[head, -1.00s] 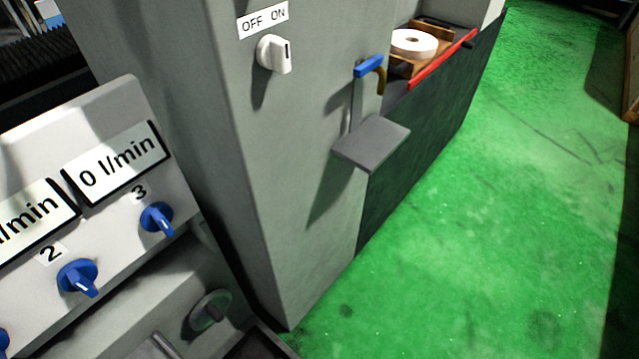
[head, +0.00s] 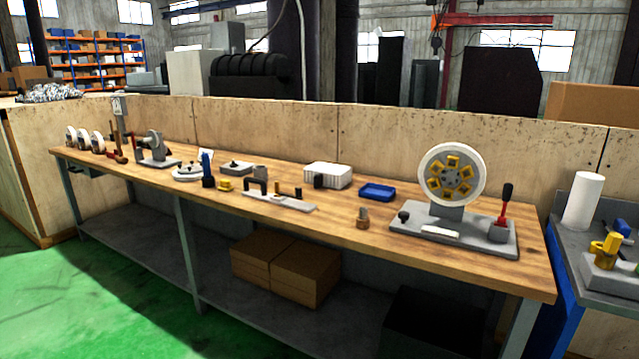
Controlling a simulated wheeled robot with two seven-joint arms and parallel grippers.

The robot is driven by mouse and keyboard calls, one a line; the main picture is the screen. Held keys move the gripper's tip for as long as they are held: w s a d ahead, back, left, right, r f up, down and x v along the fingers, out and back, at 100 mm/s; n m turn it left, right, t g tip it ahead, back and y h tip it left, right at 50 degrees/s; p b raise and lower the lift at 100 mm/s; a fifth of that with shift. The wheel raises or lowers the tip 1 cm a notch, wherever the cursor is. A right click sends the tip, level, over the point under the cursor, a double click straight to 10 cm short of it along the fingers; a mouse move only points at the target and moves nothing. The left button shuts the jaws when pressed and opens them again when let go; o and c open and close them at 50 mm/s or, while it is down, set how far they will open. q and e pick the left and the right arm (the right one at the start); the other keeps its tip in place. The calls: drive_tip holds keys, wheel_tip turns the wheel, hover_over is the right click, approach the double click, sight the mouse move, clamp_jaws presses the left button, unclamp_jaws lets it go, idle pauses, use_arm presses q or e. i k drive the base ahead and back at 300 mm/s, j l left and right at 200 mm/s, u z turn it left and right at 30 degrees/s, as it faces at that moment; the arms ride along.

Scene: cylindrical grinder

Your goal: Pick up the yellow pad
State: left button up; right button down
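A small yellow piece (head: 224,184) lies on the wooden workbench (head: 335,228), beside an upright dark-blue tool (head: 208,170). It may be the yellow pad, but it is too small to tell. Other yellow parts are the inserts on a large white-rimmed wheel (head: 431,172), mounted on a grey stand, and a yellow fitting (head: 608,245) on the side table at the far right. Neither of my grippers is in view.
The bench also holds a blue tray (head: 377,192), a white ribbed box (head: 328,175) and several small tools. Cardboard boxes (head: 300,270) sit on its lower shelf. A wooden partition (head: 265,130) stands behind it. Green floor (head: 100,310) is clear at the front left.

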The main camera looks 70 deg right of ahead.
sight(225, 185)
drive_tip(key=z, duration=1.85)
drive_tip(key=u, duration=4.1)
drive_tip(key=z, duration=4.1)
